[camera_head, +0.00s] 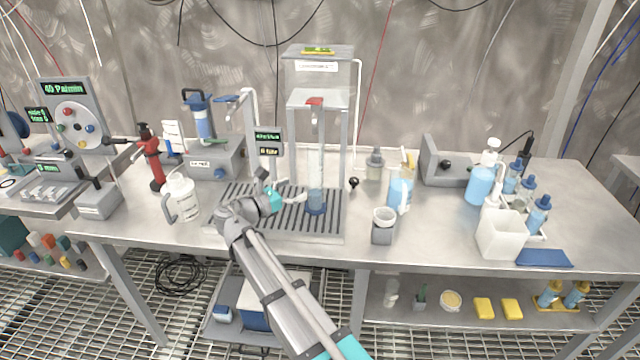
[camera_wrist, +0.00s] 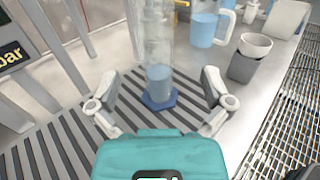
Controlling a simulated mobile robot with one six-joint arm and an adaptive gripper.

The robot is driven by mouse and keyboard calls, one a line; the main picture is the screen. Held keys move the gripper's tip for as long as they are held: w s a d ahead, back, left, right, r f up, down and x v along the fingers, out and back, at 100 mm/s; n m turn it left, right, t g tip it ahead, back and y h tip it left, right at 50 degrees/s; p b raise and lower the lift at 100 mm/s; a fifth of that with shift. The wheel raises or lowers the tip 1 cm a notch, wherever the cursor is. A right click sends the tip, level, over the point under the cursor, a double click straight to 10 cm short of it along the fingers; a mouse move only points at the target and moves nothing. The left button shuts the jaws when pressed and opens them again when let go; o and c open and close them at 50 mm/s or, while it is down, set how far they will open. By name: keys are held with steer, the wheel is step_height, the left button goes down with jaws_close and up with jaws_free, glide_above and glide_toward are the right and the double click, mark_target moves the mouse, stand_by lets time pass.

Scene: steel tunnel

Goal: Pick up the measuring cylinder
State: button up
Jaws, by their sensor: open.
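In the wrist view my gripper (camera_wrist: 160,90) is open and empty, fingers spread to either side, with the cylinder a little beyond the tips.
The grey frame (camera_head: 347,140) has posts beside the cylinder. A small display (camera_head: 268,143) stands left of it. To the right are a blue-filled jug (camera_head: 400,188) and a white cup in a grey holder (camera_head: 383,228). A white pitcher (camera_head: 183,198) stands left of the grate.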

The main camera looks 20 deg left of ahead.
mark_target(309, 180)
steer(key=shift+x, duration=1.1)
steer(key=shift+w+d+f, duration=0.1)
steer(key=shift+w+d, duration=0.05)
steer(key=shift+w, duration=0.45)
steer(key=shift+x, duration=2.05)
steer(key=shift+f, duration=0.1)
steer(key=shift+c, duration=0.3)
steer(key=c, duration=1.3)
steer(key=shift+r, duration=0.2)
